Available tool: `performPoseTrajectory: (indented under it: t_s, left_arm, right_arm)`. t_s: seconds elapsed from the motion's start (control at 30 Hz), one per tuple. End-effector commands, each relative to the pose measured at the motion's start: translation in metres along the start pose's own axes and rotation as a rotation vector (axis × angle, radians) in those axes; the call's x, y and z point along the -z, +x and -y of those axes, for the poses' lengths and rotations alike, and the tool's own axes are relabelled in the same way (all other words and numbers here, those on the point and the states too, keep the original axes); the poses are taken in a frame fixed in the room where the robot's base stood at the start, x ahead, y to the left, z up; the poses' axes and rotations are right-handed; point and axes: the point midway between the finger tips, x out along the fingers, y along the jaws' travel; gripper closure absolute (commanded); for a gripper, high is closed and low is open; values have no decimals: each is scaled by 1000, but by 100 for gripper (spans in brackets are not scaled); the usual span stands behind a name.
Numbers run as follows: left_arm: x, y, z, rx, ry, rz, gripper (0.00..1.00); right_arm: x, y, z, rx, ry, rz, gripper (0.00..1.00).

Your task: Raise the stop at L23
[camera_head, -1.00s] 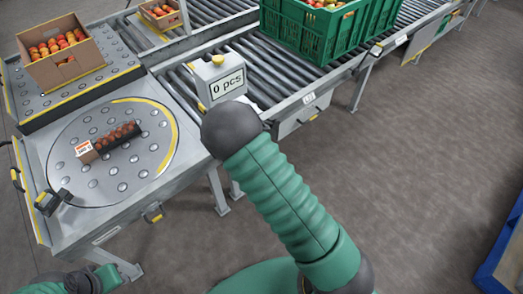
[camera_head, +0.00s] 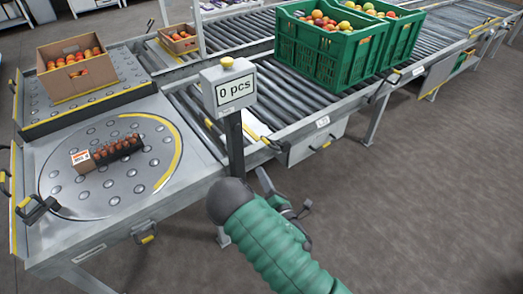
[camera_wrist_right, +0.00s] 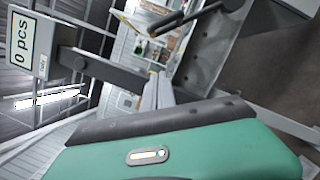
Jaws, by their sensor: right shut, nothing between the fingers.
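My right gripper (camera_head: 298,210) is in front of the conveyor's near side, below the side rail and right of the display post. In the right wrist view its fingers (camera_wrist_right: 158,92) are closed together with nothing between them. A small white label (camera_head: 323,122) is on the conveyor's side rail; its text is too small to read surely. A dark lever with a yellow end (camera_wrist_right: 182,19) shows beyond the fingers in the right wrist view. I cannot tell which part is the stop. My left gripper is out of view.
A display reading "0 pcs" (camera_head: 235,91) stands on a post (camera_head: 235,150) close to my right forearm. A tomato pack (camera_head: 116,150) lies on the round ball table (camera_head: 105,190). Floor at right (camera_head: 440,200) is clear.

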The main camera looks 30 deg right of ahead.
Motion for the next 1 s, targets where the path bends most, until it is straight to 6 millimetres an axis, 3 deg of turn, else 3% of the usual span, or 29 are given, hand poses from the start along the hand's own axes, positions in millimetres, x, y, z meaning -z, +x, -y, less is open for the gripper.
performPoseTrajectory:
  t_s: [0.33, 0.43, 0.6, 1.0]
  left_arm:
    - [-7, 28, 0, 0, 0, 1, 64]
    - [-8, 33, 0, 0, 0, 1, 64]
    - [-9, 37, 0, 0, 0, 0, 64]
    - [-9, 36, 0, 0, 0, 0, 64]
  right_arm:
    - [2, 76, 2, -5, 1, 1, 100]
    - [-18, 79, 2, -1, -1, 5, 100]
    - [-36, 83, 1, 0, 1, 2, 100]
    - [-39, 84, 0, 1, 3, 0, 100]
